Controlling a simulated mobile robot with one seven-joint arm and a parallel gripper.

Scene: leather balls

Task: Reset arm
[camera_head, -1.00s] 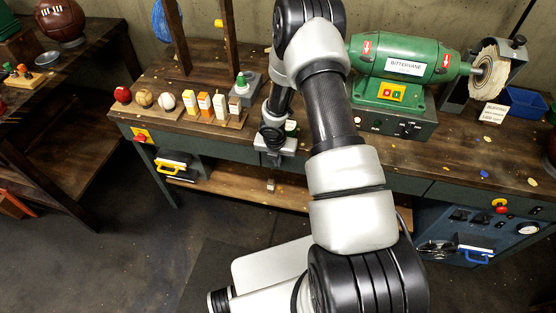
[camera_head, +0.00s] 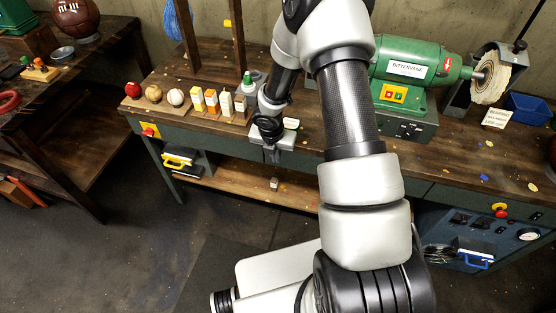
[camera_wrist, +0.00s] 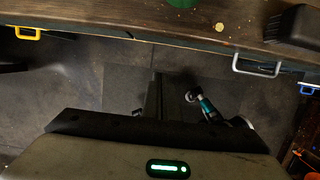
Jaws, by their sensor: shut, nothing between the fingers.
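My arm crosses the head view from the lower right up to the top, then bends down to the front of the workbench (camera_head: 450,178). My gripper (camera_head: 273,156) hangs at the bench's front edge, pointing down, small and partly hard to make out. In the wrist view its narrow dark fingers (camera_wrist: 154,95) are together over the dark floor, with nothing held. A red ball (camera_head: 133,90), a tan ball (camera_head: 153,93) and a white ball (camera_head: 175,96) sit in a row on a wooden stand on the bench, left of my gripper.
Small coloured boxes (camera_head: 212,101) stand beside the balls. A green buffing machine (camera_head: 405,70) stands behind my arm. A blue bin (camera_head: 528,108) is at the right. A brown leather ball (camera_head: 75,18) rests on the left bench. Floor in front is clear.

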